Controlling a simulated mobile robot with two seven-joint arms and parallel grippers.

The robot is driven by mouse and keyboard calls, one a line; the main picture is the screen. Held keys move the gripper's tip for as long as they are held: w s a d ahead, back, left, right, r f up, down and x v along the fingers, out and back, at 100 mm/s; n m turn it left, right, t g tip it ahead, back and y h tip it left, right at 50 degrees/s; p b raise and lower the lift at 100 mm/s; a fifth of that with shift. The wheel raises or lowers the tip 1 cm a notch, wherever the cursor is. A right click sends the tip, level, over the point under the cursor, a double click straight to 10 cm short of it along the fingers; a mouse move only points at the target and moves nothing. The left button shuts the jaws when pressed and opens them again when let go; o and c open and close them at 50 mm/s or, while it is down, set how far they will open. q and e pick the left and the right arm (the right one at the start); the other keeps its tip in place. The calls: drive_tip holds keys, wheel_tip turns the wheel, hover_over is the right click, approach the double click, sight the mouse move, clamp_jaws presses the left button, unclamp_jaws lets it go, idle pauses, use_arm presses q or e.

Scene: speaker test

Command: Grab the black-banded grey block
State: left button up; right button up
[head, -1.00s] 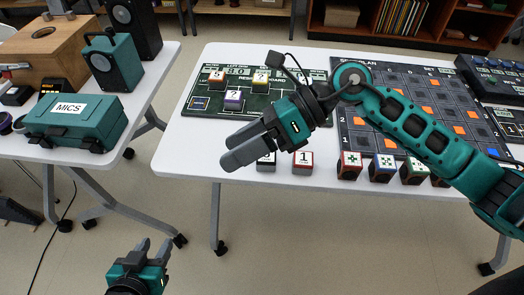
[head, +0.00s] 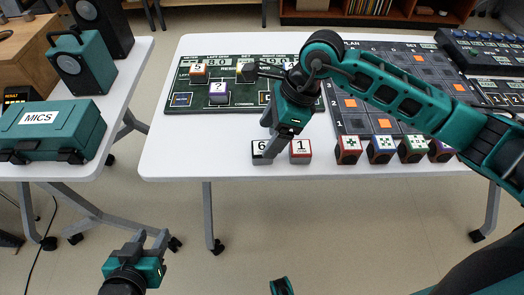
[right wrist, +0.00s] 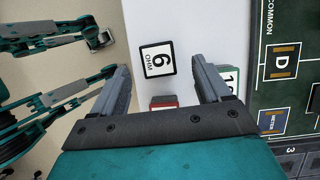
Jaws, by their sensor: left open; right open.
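The black-banded grey block (head: 259,153), marked 6, sits near the front edge of the middle table. In the right wrist view its label face (right wrist: 157,59) reads "6 OHM" and lies between and beyond the fingers. My right gripper (head: 270,145) points down just over it and partly covers it in the head view; the right wrist view shows its fingers (right wrist: 161,72) apart with nothing gripped. My left gripper (head: 151,238) is low in front of the tables, open and empty.
A red-banded block (head: 300,151) marked 1 stands close to the right of the black-banded one. A green board (head: 180,103) lies behind, and several patterned blocks (head: 348,150) stand further right. The table's front-left corner is clear.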

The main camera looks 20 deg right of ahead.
sight(263, 147)
drive_tip(key=x, duration=0.5)
drive_tip(key=shift+s+f, duration=0.1)
drive_tip(key=shift+f, duration=0.1)
drive_tip(key=c, duration=1.1)
